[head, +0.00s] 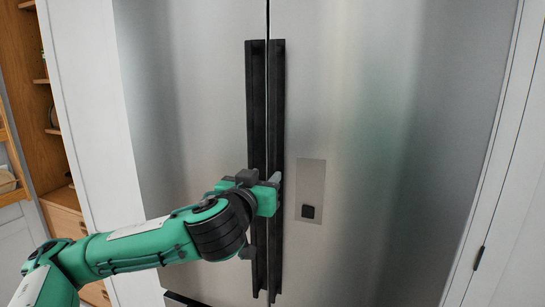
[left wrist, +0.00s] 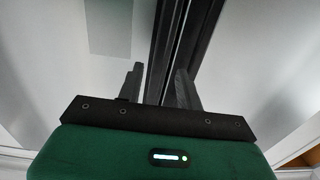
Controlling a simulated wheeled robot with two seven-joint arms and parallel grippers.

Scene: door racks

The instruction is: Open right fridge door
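The right fridge door (head: 400,130) is a brushed steel panel, and it looks closed against the left fridge door (head: 190,100). Its long black handle (head: 277,100) stands upright beside the left door's handle (head: 256,100), with a narrow seam between them. My left gripper (head: 270,181) reaches in from the left at the lower half of the handles. My right gripper is not in view.
A panel with a small black square (head: 308,211) sits on the right door. A white frame (head: 490,170) borders the fridge on the right. Wooden shelves (head: 35,90) stand at the far left, beyond a white side panel (head: 90,90).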

